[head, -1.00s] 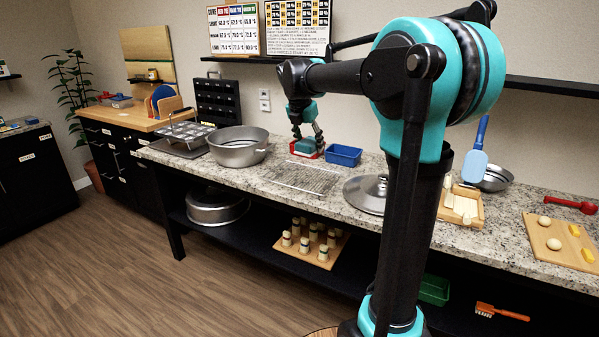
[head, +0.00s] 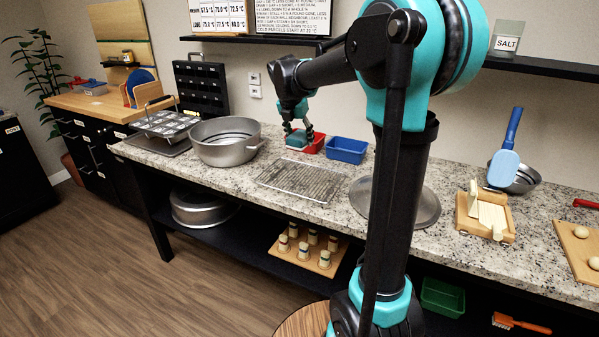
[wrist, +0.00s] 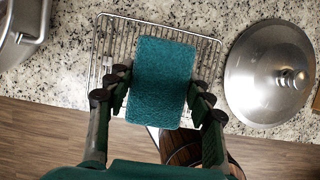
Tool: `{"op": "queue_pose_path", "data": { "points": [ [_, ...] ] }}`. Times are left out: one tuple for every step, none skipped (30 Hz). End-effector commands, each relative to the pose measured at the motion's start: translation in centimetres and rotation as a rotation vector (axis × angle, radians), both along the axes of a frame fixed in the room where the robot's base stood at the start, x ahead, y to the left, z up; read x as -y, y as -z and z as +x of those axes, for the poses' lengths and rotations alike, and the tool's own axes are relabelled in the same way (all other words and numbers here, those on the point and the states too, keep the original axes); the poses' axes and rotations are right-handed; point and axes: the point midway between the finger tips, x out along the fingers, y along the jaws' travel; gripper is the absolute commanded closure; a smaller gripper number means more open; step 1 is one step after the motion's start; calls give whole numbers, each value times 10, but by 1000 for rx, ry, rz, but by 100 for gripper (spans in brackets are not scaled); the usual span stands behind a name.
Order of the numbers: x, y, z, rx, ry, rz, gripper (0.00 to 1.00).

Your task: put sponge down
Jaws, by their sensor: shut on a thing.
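A teal sponge (head: 296,141) is between the fingers of my gripper (head: 297,133), which is shut on it. In the head view it appears just left of the red tray (head: 317,145), overlapping its edge. In the wrist view the sponge (wrist: 162,80) lies flat between the two fingers of my gripper (wrist: 162,98), with the wire rack (wrist: 108,48) behind it. The sponge looks held above the counter; its exact height I cannot tell.
The wire rack (head: 302,181) lies empty on the granite counter. A large metal pot (head: 226,150) stands left of it, a blue bin (head: 346,151) behind right, and a metal lid (head: 425,207) to the right. Bare counter shows around the rack.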

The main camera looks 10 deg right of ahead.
Motion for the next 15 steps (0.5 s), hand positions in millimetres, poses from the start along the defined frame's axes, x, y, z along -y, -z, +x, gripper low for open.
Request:
{"op": "queue_pose_path", "data": {
  "points": [
    [0, 13, 1, 0, 0, 0, 90],
    [0, 20, 0, 0, 0, 0, 90],
    [0, 30, 0, 0, 0, 0, 90],
    [0, 37, 1, 0, 0, 0, 90],
    [0, 45, 1, 0, 0, 0, 90],
    [0, 54, 0, 0, 0, 0, 90],
    [0, 61, 1, 0, 0, 0, 90],
    [0, 67, 1, 0, 0, 0, 90],
    [0, 75, 1, 0, 0, 0, 90],
    [0, 80, 0, 0, 0, 0, 90],
    [0, 84, 0, 0, 0, 0, 90],
    [0, 89, 0, 0, 0, 0, 90],
    [0, 92, 0, 0, 0, 0, 90],
    [0, 94, 1, 0, 0, 0, 90],
    [0, 97, 1, 0, 0, 0, 90]
  ]
}}
